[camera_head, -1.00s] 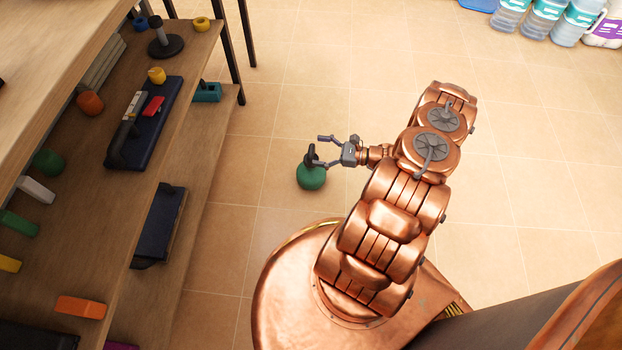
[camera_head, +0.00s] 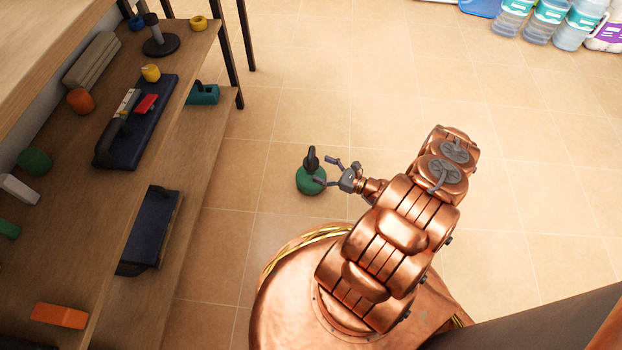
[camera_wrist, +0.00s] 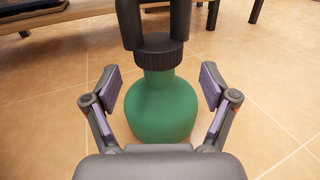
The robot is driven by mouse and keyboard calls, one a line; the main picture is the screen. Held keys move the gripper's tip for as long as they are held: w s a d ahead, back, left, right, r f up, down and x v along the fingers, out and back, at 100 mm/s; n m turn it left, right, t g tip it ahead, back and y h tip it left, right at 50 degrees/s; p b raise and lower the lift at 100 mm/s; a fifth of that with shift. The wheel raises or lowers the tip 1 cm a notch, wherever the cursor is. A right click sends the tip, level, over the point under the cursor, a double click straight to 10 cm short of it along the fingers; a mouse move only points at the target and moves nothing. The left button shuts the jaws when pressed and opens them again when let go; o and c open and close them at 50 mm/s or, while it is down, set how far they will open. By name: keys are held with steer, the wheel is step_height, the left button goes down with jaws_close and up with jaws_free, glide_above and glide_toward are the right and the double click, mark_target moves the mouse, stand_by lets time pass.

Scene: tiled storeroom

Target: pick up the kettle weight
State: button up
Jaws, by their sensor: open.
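The kettle weight (camera_head: 311,182) is a round green body with a dark grey ribbed neck and a loop handle. It stands upright on the tiled floor. My gripper (camera_head: 331,171) is open just to its right in the head view, with the fingers pointing towards it. In the wrist view the kettle weight (camera_wrist: 162,104) is in the middle, ahead of the palm and between the two spread fingers of my gripper (camera_wrist: 159,92). Gaps show on both sides of the neck. The top of the handle is cut off by the frame there.
A wooden shelf unit (camera_head: 205,140) stands on the left, holding a dark blue case, coloured blocks and rolls. Water bottles (camera_head: 546,18) stand at the top right. The tiled floor (camera_head: 400,85) around the kettle weight is clear.

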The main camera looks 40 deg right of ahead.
steer(key=shift+r+b+x, duration=0.15)
steer(key=shift+b+x, duration=0.4)
steer(key=shift+x, duration=0.7)
steer(key=shift+r+b+x, duration=0.1)
steer(key=shift+b+x, duration=0.45)
steer(key=shift+x, duration=0.65)
steer(key=shift+a, duration=0.1)
jaws_close()
